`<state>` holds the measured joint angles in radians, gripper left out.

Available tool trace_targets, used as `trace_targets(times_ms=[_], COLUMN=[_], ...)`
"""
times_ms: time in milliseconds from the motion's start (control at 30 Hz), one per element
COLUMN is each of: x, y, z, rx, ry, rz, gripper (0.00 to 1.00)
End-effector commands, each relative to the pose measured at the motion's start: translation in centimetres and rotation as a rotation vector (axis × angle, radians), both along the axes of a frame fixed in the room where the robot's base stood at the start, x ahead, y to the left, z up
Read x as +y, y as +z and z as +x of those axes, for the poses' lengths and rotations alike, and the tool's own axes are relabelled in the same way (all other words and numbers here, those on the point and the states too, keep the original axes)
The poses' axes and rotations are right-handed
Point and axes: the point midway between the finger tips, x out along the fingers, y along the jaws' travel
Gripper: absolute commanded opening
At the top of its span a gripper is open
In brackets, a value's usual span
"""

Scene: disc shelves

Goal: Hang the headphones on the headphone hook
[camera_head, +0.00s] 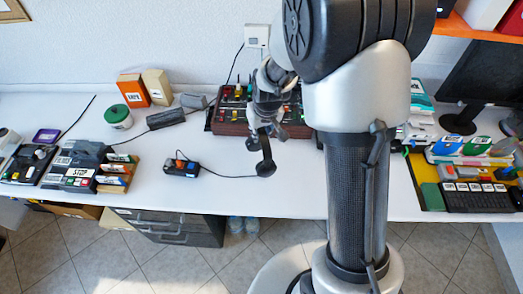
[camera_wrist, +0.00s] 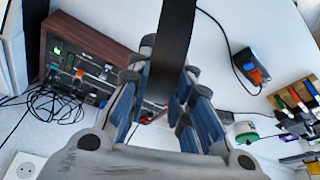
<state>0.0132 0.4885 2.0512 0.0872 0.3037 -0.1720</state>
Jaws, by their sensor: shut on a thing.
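The black headphones (camera_head: 265,166) hang below my gripper (camera_head: 267,105) in the head view, over the table's front part. Their ear cups point downward. In the wrist view the black headband (camera_wrist: 174,45) runs from the top edge of the picture down between the blue-grey fingers of my gripper (camera_wrist: 167,105), which is shut on it. The ear cups lie outside the wrist view. I cannot make out the headphone hook in either view.
A wooden-sided mixer (camera_head: 232,122) stands behind my gripper. Boxes (camera_head: 131,90), a green-lidded jar (camera_head: 118,117) and several devices stand left. A yellow tray (camera_head: 430,197) with devices is right.

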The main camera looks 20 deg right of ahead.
Motion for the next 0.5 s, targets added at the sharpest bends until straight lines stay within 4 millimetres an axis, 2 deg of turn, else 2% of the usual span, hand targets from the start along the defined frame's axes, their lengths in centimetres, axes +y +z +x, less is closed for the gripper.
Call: trace_targets(times_ms=[33, 100, 367, 500], x=[0.0, 0.0, 0.0, 0.0], y=[-1.5, -2.6, -4.4, -6.6], z=[-0.1, 0.0, 0.0, 0.0], rx=[0.003, 0.001, 0.0, 0.002], ry=[0.0, -0.001, 0.0, -0.001], rz=[0.0, 0.0, 0.0, 0.0], gripper=[0.0, 0.0, 0.0, 0.0])
